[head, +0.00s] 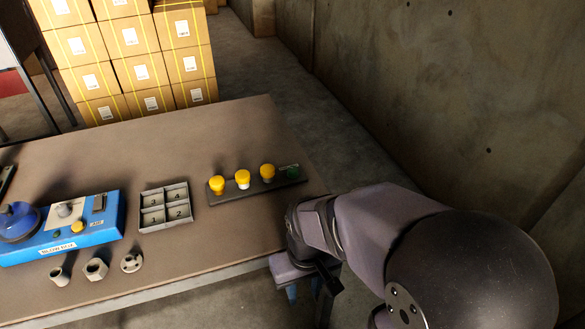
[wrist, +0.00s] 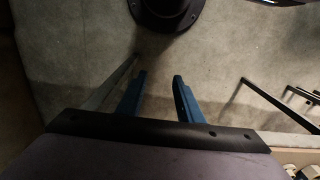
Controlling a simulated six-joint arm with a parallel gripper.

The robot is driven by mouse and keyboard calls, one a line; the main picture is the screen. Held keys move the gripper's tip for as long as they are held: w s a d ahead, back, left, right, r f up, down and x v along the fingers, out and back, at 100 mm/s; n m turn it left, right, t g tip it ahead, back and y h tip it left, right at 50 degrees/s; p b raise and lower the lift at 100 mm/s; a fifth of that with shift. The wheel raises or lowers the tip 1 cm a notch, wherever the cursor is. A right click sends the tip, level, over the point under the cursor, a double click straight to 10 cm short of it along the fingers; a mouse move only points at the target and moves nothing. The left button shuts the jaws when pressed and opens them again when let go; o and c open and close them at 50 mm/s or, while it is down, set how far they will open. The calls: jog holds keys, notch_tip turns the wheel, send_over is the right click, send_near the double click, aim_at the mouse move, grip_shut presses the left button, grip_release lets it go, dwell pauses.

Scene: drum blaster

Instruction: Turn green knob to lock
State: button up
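The green knob (head: 292,172) is small and dark in the head view. It sits at the right end of a dark bar (head: 222,198) on the table, to the right of several yellow knobs (head: 242,177). A small label by the green knob is too small to read, and its turn position cannot be made out. My gripper (head: 304,290) hangs off the table's near right edge, in front of the bar and apart from the knob. In the wrist view its two blue fingers (wrist: 159,76) are spread with nothing between them. The knob is not in the wrist view.
A grey numbered compartment tray (head: 164,229) stands left of the bar. A blue box (head: 95,243) and loose metal fittings (head: 96,268) lie further left. A concrete wall (head: 480,100) rises at right, with stacked cartons (head: 130,60) behind. The table (head: 250,125) behind the bar is clear.

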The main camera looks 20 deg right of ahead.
jog(key=shift+o, duration=0.5)
jog(key=shift+w+r, duration=0.3)
jog(key=shift+w, duration=0.1)
jog(key=w+d+r+n+p, duration=0.1)
jog(key=w+r+p, duration=0.1)
jog(key=w, duration=0.2)
jog(key=w+d+r+n+y+p, duration=0.1)
jog(key=w+r+p, duration=0.1)
jog(key=w, duration=0.3)
jog(key=w+r+n+p, duration=0.1)
jog(key=w+r+p, duration=0.1)
jog(key=w, duration=0.3)
jog(key=shift+d+r+t, duration=0.35)
jog(key=shift+d+t, duration=0.05)
jog(key=w+d+r+n+t+y+p, duration=0.1)
jog(key=w+d+r+n+y+p, duration=0.25)
jog(key=w, duration=0.65)
jog(key=n+t+h+p, duration=0.1)
jog(key=n+p, duration=0.2)
send_near(294, 169)
jog(key=shift+m, duration=0.25)
jog(key=shift+p+x, duration=0.7)
jog(key=shift+x, duration=3.4)
jog(key=shift+c, duration=0.4)
grip_shut()
